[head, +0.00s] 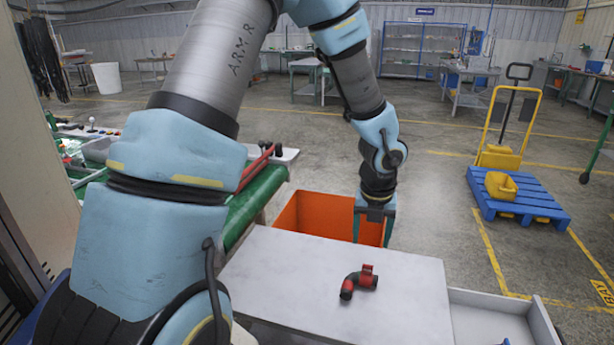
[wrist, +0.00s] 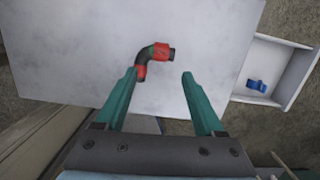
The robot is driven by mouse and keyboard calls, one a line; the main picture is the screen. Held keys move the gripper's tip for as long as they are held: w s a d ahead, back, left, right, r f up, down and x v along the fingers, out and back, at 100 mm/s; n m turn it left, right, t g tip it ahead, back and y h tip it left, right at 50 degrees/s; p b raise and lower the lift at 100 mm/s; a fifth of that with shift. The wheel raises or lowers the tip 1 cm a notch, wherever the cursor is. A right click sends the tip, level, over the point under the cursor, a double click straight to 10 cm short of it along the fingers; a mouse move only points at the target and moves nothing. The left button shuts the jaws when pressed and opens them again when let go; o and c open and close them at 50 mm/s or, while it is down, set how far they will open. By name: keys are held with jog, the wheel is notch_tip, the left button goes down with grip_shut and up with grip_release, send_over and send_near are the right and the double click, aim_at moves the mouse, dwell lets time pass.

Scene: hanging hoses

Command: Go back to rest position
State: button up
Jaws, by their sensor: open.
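My gripper (wrist: 160,77) is open, its two green fingers apart with nothing held between them. In the head view my gripper (head: 375,222) hangs in front of the orange bin, near the far edge of the pale tabletop. A short black elbow hose with red ends (head: 359,282) lies on the tabletop (head: 300,290), nearer to me than the gripper. The same hose (wrist: 153,57) shows in the wrist view beyond the fingertips, near the left finger. I see no contact between them.
An orange bin (head: 302,212) stands behind the tabletop. A white tray (head: 485,300) adjoins it on the right, with a blue piece (wrist: 256,86) inside. A green-edged bench (head: 255,197) is on the left. A blue pallet (head: 520,205) with a yellow trolley stands at the right.

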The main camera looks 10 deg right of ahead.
jog(key=s+a+r+m, duration=0.1)
jog(key=a+r+m, duration=0.2)
jog(key=a+m, duration=0.6)
jog(key=a+r+m, duration=0.3)
jog(key=a+m, duration=0.7)
jog(key=m, duration=0.3)
jog(key=s+a+r+m, duration=0.1)
jog(key=a+r+m, duration=0.2)
jog(key=a+m, duration=0.7)
jog(key=shift+s+a+r+m+y, duration=0.15)
jog(key=shift+s+m+y, duration=0.15)
jog(key=shift+s+m, duration=0.1)
jog(key=shift+w, duration=0.1)
jog(key=shift+c, duration=0.2)
